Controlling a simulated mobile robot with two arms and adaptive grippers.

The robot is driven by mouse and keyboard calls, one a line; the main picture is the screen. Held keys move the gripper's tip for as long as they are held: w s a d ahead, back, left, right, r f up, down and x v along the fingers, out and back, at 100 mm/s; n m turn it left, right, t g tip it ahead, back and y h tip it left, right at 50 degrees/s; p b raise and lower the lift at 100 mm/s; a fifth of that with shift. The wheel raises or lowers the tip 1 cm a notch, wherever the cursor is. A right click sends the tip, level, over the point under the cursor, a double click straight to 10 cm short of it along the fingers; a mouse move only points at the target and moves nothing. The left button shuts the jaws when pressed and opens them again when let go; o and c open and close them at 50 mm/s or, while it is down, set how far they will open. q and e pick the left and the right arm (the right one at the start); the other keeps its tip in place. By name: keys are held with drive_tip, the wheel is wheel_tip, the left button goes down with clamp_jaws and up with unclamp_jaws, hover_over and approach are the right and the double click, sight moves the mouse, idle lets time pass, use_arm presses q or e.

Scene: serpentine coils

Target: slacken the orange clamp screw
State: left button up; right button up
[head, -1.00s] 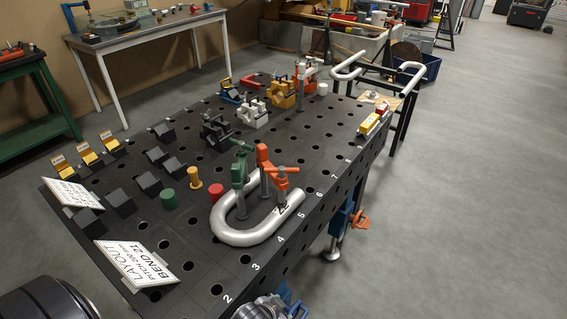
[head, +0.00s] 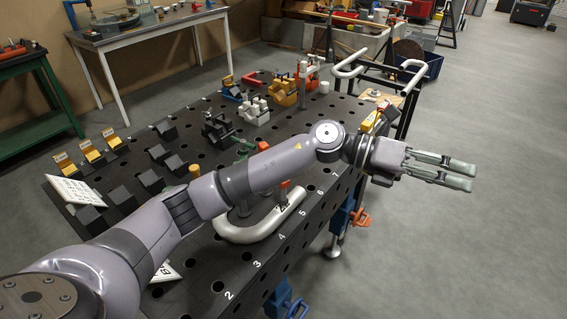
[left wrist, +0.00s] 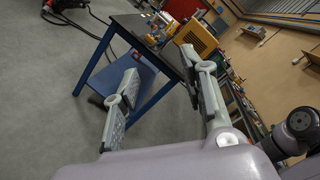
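The orange clamp (head: 285,184) stands by the silver U-shaped tube (head: 252,235) on the black perforated table. My left arm crosses in front of it in the head view, so only a small orange part shows and its screw cannot be made out. My left gripper (head: 468,176) is out past the table's right edge, over the floor, pointing right and away from the clamp. Its two fingers stand apart with nothing between them, as the left wrist view (left wrist: 165,85) also shows. My right gripper is not in view.
A green clamp part (head: 243,146) shows behind my arm. Yellow (head: 284,92) and white (head: 256,112) fixtures stand farther back on the table. A frame with white bent tubes (head: 350,64) is beyond the far end. The floor at right is clear.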

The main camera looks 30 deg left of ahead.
use_arm(q)
drive_tip(key=w+a+r+m+g+y, duration=0.1)
drive_tip(key=a+r+y, duration=0.1)
drive_tip(key=a+y, duration=1.1)
drive_tip(key=w+a+r+m+y, duration=0.15)
drive_tip(key=a+y, duration=0.35)
drive_tip(key=a, duration=1.6)
drive_tip(key=f+p, duration=0.1)
drive_tip(key=f, duration=0.7)
drive_tip(key=f+p, duration=0.2)
drive_tip(key=f, duration=0.6)
drive_tip(key=shift+d, duration=0.2)
drive_tip(key=shift+c, duration=0.5)
clamp_jaws()
drive_tip(key=shift+r, duration=0.1)
